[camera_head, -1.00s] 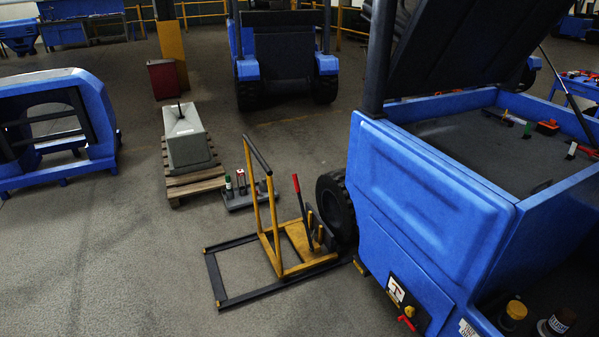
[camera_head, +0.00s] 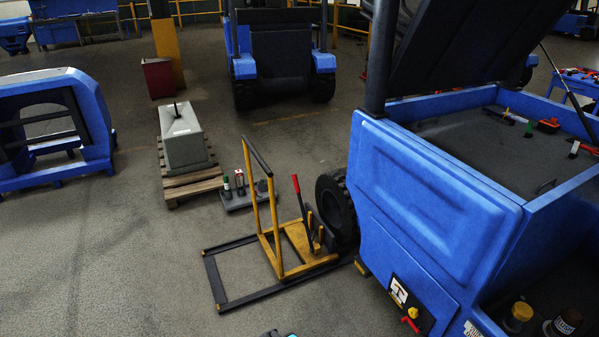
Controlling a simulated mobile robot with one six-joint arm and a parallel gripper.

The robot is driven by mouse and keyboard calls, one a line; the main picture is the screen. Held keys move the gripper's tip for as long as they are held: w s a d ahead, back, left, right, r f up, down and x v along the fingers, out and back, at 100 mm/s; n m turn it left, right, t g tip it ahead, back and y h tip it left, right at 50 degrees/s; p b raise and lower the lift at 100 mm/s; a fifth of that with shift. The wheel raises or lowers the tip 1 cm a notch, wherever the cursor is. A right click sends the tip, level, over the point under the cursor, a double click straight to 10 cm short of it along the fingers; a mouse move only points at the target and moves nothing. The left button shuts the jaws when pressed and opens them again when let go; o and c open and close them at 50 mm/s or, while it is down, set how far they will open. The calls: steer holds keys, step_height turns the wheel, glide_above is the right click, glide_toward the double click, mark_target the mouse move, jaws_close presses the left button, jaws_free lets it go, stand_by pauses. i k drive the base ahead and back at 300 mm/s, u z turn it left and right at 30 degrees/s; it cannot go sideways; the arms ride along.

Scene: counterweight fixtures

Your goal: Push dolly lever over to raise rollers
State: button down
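The yellow dolly (camera_head: 297,240) stands on the floor on a dark frame, beside the rear wheel (camera_head: 336,207) of the blue truck. Its lever (camera_head: 302,210) has a red grip at the top and rises nearly upright, tilted a little to the left. The dolly's rollers are too small and hidden to make out. A small dark piece with a teal spot shows at the bottom edge; it may be part of my arm. My gripper's fingers do not show.
The blue truck body (camera_head: 430,205) fills the right side. A grey counterweight block (camera_head: 182,138) sits on a wooden pallet (camera_head: 193,186), with a grey tray (camera_head: 250,197) of bottles next to it. The floor left and in front of the dolly is clear.

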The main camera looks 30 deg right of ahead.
mark_target(294, 176)
steer(key=u, duration=0.05)
steer(key=i, duration=1)
steer(key=z, duration=0.05)
